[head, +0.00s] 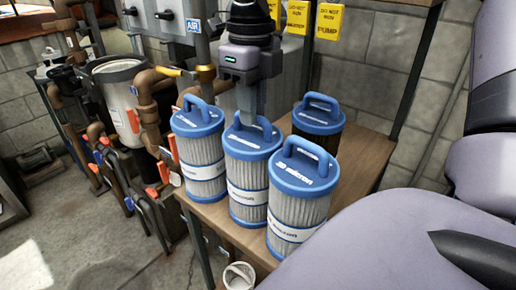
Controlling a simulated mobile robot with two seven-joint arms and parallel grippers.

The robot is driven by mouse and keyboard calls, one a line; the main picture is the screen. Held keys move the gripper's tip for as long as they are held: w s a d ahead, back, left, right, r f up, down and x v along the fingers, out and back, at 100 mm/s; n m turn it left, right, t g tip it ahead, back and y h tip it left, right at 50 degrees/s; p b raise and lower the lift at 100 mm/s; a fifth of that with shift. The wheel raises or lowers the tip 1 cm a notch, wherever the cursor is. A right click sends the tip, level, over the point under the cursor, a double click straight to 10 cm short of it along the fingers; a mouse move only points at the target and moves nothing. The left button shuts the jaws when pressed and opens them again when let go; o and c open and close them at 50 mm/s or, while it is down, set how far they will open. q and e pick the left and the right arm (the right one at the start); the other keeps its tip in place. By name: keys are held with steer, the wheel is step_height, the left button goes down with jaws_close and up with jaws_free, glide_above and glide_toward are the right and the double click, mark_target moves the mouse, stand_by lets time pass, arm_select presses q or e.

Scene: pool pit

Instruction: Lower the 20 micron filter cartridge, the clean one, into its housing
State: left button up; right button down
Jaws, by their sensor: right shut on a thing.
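Several blue-capped pleated cartridges with loop handles stand on a wooden bench (365,158). My right gripper (252,120) comes down from above and is shut on the handle of the middle cartridge (246,176). That cartridge is upright among the others; I cannot tell whether it is lifted. The front cartridge (297,207) has pale pleats and a cap that seems to read 20 micron. The left cartridge (202,160) is also pale. The back right cartridge (318,123) has dark pleats. A cream cylindrical housing (120,108) with a metal rim stands left among pipes. My left gripper is out of view.
Brown pipes (146,112) and valves with orange and blue handles crowd the left, between bench and housing. A grey cabinet (168,22) and yellow tags (329,21) are behind. A white bucket (239,276) stands below the bench's front edge. Floor at lower left is clear.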

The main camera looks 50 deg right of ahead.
steer(key=shift+r, duration=0.15)
steer(key=shift+r+p, duration=1.9)
steer(key=shift+r, duration=0.55)
